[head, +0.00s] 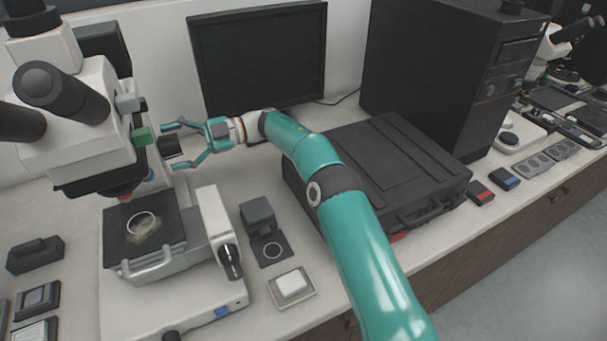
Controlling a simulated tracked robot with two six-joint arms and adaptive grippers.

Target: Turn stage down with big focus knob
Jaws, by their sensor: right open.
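A white microscope (75,120) with black eyepieces stands at the left. Its dark stage (175,228) carries a round ring with a yellowish piece in it (145,226). A black knob (230,262) shows on the right side of the microscope's white base; I cannot tell for sure that it is the big focus knob. My right gripper (174,147) is open and empty, its teal fingers pointing left. It is right of the microscope head, above and behind the stage, apart from the black knob. My left gripper is not in view.
A monitor (258,55) stands behind the gripper. A black case (395,165) lies under and beside my right arm, with a dark computer tower (445,70) behind it. A small black block (258,214) and a white piece on a tray (291,285) lie right of the microscope.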

